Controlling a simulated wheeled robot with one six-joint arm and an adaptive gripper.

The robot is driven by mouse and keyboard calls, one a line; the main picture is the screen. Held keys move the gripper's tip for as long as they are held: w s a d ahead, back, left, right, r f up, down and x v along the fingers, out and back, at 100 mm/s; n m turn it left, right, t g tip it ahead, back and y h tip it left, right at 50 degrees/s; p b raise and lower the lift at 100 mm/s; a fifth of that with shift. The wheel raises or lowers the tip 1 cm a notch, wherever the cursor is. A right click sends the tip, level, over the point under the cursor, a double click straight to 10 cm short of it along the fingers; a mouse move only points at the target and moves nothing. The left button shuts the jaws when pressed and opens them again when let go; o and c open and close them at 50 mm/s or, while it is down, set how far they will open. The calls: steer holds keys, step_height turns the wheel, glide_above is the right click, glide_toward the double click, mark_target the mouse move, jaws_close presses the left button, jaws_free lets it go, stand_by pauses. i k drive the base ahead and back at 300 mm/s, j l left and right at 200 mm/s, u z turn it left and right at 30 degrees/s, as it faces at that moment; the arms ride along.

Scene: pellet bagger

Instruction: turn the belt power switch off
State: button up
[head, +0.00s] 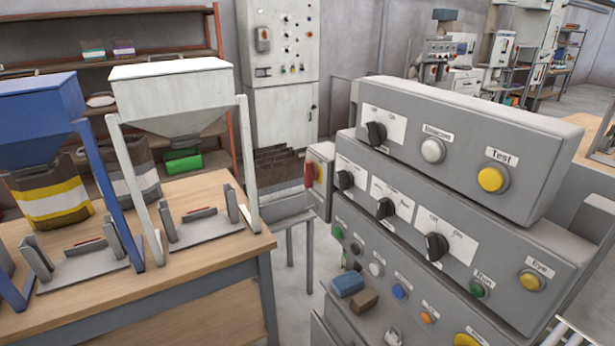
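A stepped grey control console (470,130) stands at the right. Its top row has a black rotary knob (376,134), a white button labelled Beacon (433,150) and a yellow Test button (493,178). The row below has more black rotary knobs: one at the left (345,180), one in the middle (385,208) and a larger one at the right (436,246). A box with a red handle (310,175) is on the console's left side. I cannot read which one is the belt power switch, nor its position. My gripper is not in view.
A wooden bench (200,280) at the left carries a white hopper (170,90) and a blue hopper (40,115) on legs. A blue block (347,283) and a brown block (364,301) lie low on the console. Grey floor shows between bench and console.

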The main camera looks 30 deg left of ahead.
mark_target(310, 173)
steer(key=j+u, duration=0.15)
steer(key=u, duration=1.4)
steer(key=i+u, duration=0.3)
steer(key=i+j, duration=0.05)
steer(key=i, duration=0.05)
